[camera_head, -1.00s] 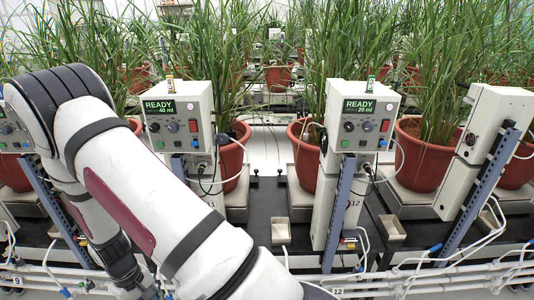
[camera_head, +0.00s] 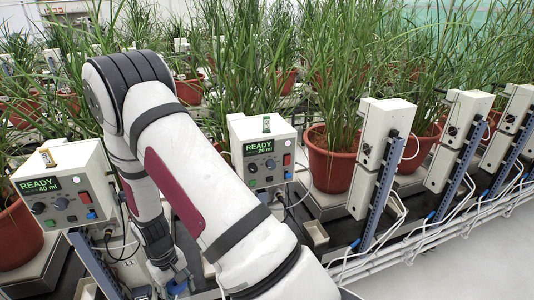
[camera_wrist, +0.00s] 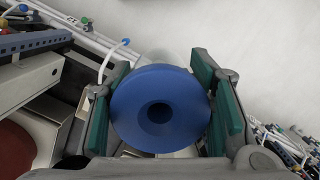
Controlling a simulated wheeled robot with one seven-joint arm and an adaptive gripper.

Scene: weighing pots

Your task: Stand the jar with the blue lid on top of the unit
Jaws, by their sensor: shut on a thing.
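The jar with the blue lid (camera_wrist: 160,108) is in my gripper (camera_wrist: 162,112), seen from above in the wrist view. The green finger pads lie on either side of the lid, and the clear jar body shows only a little behind it. Two cream units with READY screens stand in the head view: one showing 40 ml (camera_head: 85,178) at the left, one showing 20 ml (camera_head: 245,133) right of my forearm. Each bears a small object on top. The gripper is low, between them.
Potted grasses in red pots (camera_head: 331,160) stand behind and beside the units. More cream boxes on blue posts (camera_head: 381,190) run off to the right. White pipes (camera_head: 420,235) line the bench edge. Pale floor (camera_head: 470,260) is clear at the lower right.

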